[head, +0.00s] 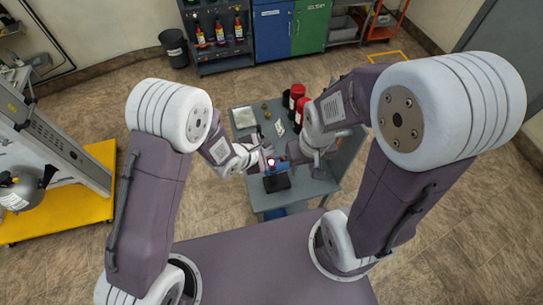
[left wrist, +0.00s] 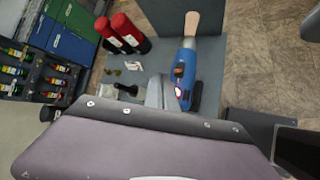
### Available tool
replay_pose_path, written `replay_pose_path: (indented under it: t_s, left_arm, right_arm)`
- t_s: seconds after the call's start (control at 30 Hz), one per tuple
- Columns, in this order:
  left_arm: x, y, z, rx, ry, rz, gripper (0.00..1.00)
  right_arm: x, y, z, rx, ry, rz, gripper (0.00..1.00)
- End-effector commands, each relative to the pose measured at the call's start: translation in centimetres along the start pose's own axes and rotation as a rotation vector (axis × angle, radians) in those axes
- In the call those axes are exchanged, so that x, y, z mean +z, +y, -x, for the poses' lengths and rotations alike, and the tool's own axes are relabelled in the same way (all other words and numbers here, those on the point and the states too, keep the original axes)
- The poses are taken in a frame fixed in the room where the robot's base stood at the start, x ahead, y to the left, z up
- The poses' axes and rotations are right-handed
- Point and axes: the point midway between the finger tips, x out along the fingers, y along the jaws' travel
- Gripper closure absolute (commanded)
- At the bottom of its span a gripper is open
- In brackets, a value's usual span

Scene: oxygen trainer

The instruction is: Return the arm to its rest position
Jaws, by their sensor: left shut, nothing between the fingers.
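A small blue device (head: 267,170) with a glowing light stands at a black base (head: 277,183) on the grey table. In the left wrist view the blue device (left wrist: 185,75) shows an orange part, a red-and-white light and a tan end. My left gripper (head: 262,153) is shut and empty, just above and left of the device in the head view. My right gripper (head: 296,153) is to the right of the device; its fingers are too small and dark to read. Both of my arms reach forward over the table with elbows raised.
The grey table (head: 240,105) holds red cylinders (head: 297,95) and small loose items near its far side. Behind stand a bottle rack (head: 220,35), blue and green cabinets (head: 290,28) and a bin (head: 174,48). A yellow platform (head: 85,205) is at left. Open floor surrounds the table.

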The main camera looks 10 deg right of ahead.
Motion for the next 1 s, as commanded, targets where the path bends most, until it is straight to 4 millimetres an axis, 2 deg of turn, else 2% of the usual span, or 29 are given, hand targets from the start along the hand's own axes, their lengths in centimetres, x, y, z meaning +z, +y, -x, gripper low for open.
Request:
replay_pose_path:
  t_s: [0.03,0.13,0.67,0.7,0.77,0.83,0.87,0.9,0.97,1.0]
  left_arm:
    - [0.6,0.7,0.9,0.0,0.0,0.0,1.0]
    - [1.0,1.0,1.3,0.0,0.0,0.0,1.0]
    - [0.4,0.8,0.9,0.003,0.003,0.004,1.0]
    - [-0.5,0.9,0.5,0.015,0.009,0.014,1.0]
    - [-2.2,2.6,0.1,0.07,0.013,0.035,1.0]
    - [-4.9,5.9,0.6,0.18,0.021,0.071,1.0]
    - [-6.5,7.3,1.3,0.234,0.033,0.095,1.0]
    - [-9.1,8.6,2.6,0.289,0.074,0.129,1.0]
    - [-13.2,9.4,4.9,0.334,0.173,0.108,1.0]
    - [-16.0,9.0,6.4,0.333,0.258,0.054,1.0]
  right_arm:
    - [-0.1,0.0,1.3,0.0,0.0,0.0,0.64]
    - [-0.2,0.0,2.0,0.0,0.0,0.0,0.64]
    - [-0.1,0.0,1.3,0.0,0.0,0.0,0.64]
    - [-0.1,0.0,0.4,0.0,0.0,0.0,0.64]
    - [0.2,0.0,-1.6,0.0,0.0,0.0,0.64]
    - [0.5,0.1,-5.0,0.0,0.0,0.0,0.64]
    - [0.7,0.1,-6.5,0.0,0.0,0.0,0.64]
    - [0.9,0.2,-8.4,0.0,-0.001,0.0,0.64]
    - [1.1,0.2,-10.6,0.0,-0.001,0.0,0.64]
    - [1.3,0.2,-12.0,0.0,-0.001,0.0,0.64]
